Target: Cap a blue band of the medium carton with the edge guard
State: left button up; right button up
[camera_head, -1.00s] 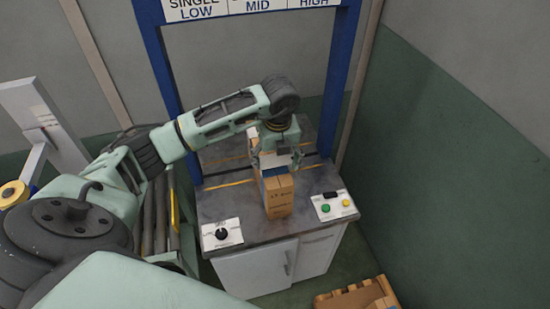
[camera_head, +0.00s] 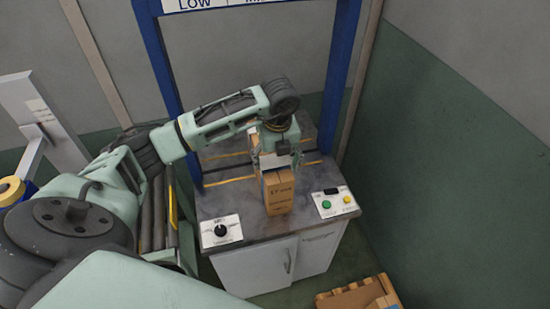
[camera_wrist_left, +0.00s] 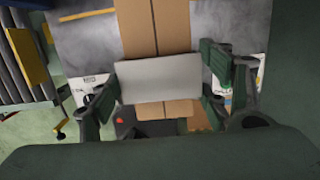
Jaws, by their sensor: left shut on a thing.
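The brown carton (camera_head: 278,198) stands on the grey tabletop, and its top with a centre seam shows in the wrist view (camera_wrist_left: 153,28). The edge guard (camera_wrist_left: 160,78), a pale grey plate, lies across the carton top between the fingers of my left gripper (camera_wrist_left: 160,82). My left gripper (camera_head: 277,160) points down over the carton and is shut on the guard. Whether the guard touches the carton, I cannot tell. No blue band shows now; the gripper and guard cover part of the top. My right gripper is not in view.
A blue frame (camera_head: 344,80) stands around the table (camera_head: 240,203). A knob panel (camera_head: 220,231) and a button panel (camera_head: 335,202) sit at its front corners. Rollers (camera_head: 180,225) lie to the left.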

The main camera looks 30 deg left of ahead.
aim_at(277, 166)
pick_arm(q)
jog(key=shift+f+b, duration=0.65)
jog(key=shift+f, duration=0.25)
jog(key=o, duration=0.8)
jog(key=shift+o, duration=0.2)
notch_tip(277, 166, up, 12)
jog(key=s+d, duration=0.1)
jog(key=shift+d, duration=0.2)
jog(key=shift+s+f, duration=0.1)
